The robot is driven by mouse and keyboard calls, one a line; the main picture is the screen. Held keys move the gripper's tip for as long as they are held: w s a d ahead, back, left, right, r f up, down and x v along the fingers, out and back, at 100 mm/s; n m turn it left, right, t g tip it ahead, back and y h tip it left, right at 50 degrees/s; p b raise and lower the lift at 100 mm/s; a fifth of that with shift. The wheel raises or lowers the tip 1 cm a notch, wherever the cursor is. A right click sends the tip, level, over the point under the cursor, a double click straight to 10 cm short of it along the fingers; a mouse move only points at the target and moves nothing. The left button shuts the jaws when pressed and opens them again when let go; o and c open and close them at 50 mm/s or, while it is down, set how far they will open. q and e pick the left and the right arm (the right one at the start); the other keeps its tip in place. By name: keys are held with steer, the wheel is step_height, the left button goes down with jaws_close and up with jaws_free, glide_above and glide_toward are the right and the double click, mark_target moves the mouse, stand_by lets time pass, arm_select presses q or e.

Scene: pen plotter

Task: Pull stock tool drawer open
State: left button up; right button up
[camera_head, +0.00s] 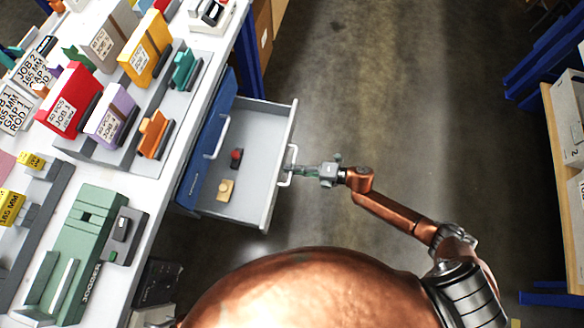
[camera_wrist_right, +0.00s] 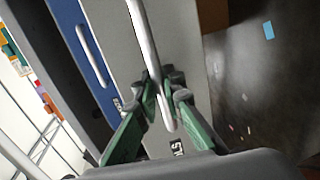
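The grey stock tool drawer (camera_head: 262,125) stands pulled out from the blue cabinet (camera_head: 210,140) under the bench in the head view. Inside it lie a small red-and-black item (camera_head: 236,158) and a small tan item (camera_head: 226,189). My right gripper (camera_head: 293,170) is at the white bar handle (camera_head: 287,180) on the drawer front. In the right wrist view, the green fingers of my right gripper (camera_wrist_right: 163,100) close on either side of the handle (camera_wrist_right: 148,40), near its end. My left gripper is not in view.
The white bench (camera_head: 160,195) at left carries labelled boxes and a green jogger (camera_head: 80,255). A second white handle (camera_head: 222,138) is on the blue cabinet front. The concrete floor right of the drawer is clear up to a shelf (camera_head: 556,150) at far right.

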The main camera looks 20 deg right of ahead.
steer(key=shift+o, duration=1)
steer(key=shift+s, duration=0.1)
steer(key=v, duration=1.2)
steer(key=shift+f, duration=0.1)
